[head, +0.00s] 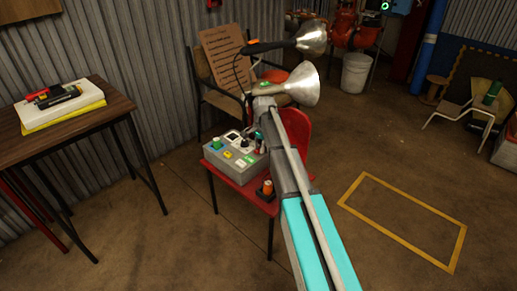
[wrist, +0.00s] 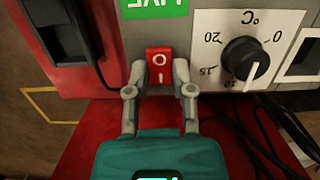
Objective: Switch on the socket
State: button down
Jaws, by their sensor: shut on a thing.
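A red rocker switch (wrist: 158,66) with white O and I marks sits on the front of a grey control box (wrist: 205,95). In the wrist view the O is above the I, and the box's lettering is upside down. I cannot tell which side of the rocker is pressed in. My gripper (wrist: 158,82) is shut on the switch, one finger on each side. In the head view the control box (head: 232,168) stands on a red chair; my arm hides its right part, and I cannot make out the switch or fingertips there.
A black temperature dial (wrist: 246,58) sits right of the switch, with black cables (wrist: 260,125) below. A green label (wrist: 155,8) is above the switch. An orange-topped item (head: 267,188) stands on the red chair (head: 235,190). A wooden table (head: 65,125) is at left.

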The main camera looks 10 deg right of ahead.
jog(key=shift+d+y, duration=0.1)
jog(key=shift+y, duration=0.3)
jog(key=shift+c, duration=2.4)
grip_release()
jog(key=shift+s+h, duration=0.1)
jog(key=shift+h, duration=0.2)
